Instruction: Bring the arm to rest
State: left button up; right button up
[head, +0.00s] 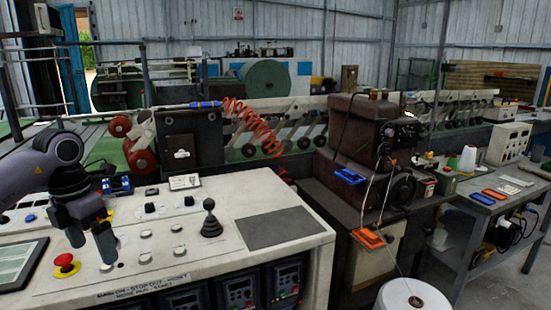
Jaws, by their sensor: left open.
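My left gripper (91,238) comes in from the left and hangs over the left part of the white control console (262,188). Its two dark fingers point down and stand apart, with nothing seen between them. A red emergency-stop button (66,263) on a yellow base sits just left of and below the fingers. I cannot tell whether the fingers touch the panel. My right gripper is not in view.
The console bears a black joystick (210,220), several knobs and a dark flat pad (268,228). A tablet-like screen (18,264) lies at the lower left. A brown machine (360,135) and a grey bench (490,205) stand to the right. A coiled red hose (255,127) hangs behind the console.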

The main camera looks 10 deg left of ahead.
pick_arm(q)
jog(key=d+f+m+h, duration=0.1)
jog(key=d+f+h, duration=0.25)
jog(key=d, duration=0.45)
jog(key=d+f+m+h, duration=0.1)
jog(key=d+f+h, duration=0.2)
jog(key=d+f, duration=0.35)
jog(key=s+d+r+n+t+h, duration=0.1)
jog(key=s+d+n+t+h, duration=0.2)
jog(key=d+n+h, duration=0.45)
jog(key=s+d+r+n+t+h, duration=0.15)
jog(key=d+h, duration=0.25)
jog(key=d, duration=0.7)
jog(key=s+a+f+n+t+y, duration=0.1)
jog(key=a+f+n+t+y, duration=0.2)
jog(key=f+n+t+y, duration=0.5)
jog(key=s+a+f+n+t+y, duration=0.15)
jog(key=a+n+t, duration=0.25)
jog(key=n, duration=0.8)
jog(key=s+a+f+n+g+y, duration=0.3)
jog(key=s+f+n, duration=0.2)
jog(key=s+f, duration=0.2)
jog(key=s+a+f+n+g+y, duration=0.3)
jog(key=s+f+n, duration=0.2)
jog(key=f, duration=0.3)
jog(key=shift+s+f, duration=0.3)
jog(key=shift+s, duration=0.55)
jog(key=shift+y, duration=0.25)
